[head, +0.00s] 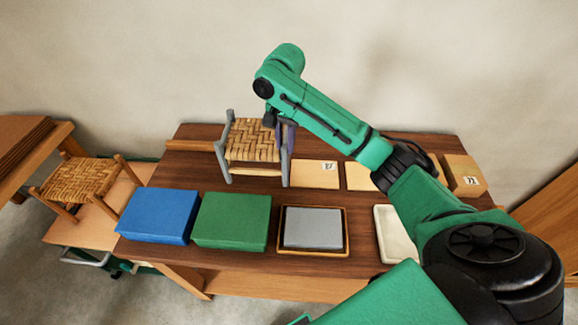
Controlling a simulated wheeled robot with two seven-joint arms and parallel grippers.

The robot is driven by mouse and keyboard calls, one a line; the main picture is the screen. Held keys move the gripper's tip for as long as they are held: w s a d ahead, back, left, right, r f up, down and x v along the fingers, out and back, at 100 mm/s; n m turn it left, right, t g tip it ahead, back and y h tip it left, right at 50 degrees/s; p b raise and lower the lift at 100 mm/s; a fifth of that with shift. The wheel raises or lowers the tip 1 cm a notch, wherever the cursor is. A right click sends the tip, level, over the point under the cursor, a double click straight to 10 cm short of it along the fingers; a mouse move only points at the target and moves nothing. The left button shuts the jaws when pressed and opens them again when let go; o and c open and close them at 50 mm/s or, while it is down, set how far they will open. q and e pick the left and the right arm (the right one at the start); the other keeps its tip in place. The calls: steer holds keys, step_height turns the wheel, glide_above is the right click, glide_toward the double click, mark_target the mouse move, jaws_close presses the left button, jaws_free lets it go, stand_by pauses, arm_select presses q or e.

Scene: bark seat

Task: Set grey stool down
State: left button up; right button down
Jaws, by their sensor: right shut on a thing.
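The grey stool (252,142) has grey legs and a woven bark seat. It is upright at the back left of the dark wooden table (180,172). My right gripper (279,122) is shut on the stool at its right side, by the back right of the seat. The fingertips are partly hidden by the arm and the stool. I cannot tell whether the leg feet touch the table top. My left gripper is not in view.
A blue box (158,215), a green box (232,220) and a grey block in a tray (313,228) line the front of the table. A pale tray (392,232) and tan boxes (314,175) lie to the right. Another woven stool (82,180) stands on the left.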

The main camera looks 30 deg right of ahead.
mark_target(283, 164)
steer(key=f, duration=0.1)
steer(key=f+p, duration=0.1)
steer(key=shift+w+d+f, duration=0.1)
steer(key=shift+w+f, duration=0.25)
steer(key=shift+f, duration=0.05)
steer(key=f, duration=0.1)
steer(key=w+f, duration=0.1)
steer(key=f, duration=0.1)
steer(key=f+p, duration=0.1)
steer(key=f, duration=0.1)
steer(key=shift+w, duration=0.3)
steer(key=shift+s+f, duration=0.2)
steer(key=shift+f, duration=0.3)
steer(key=shift+s+f, duration=0.2)
steer(key=shift+f, duration=0.25)
steer(key=shift+w+f, duration=0.1)
steer(key=shift+f, duration=0.05)
steer(key=c, duration=0.8)
jaws_free()
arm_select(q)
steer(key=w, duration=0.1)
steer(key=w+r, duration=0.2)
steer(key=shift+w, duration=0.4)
arm_select(e)
steer(key=shift+o, duration=0.5)
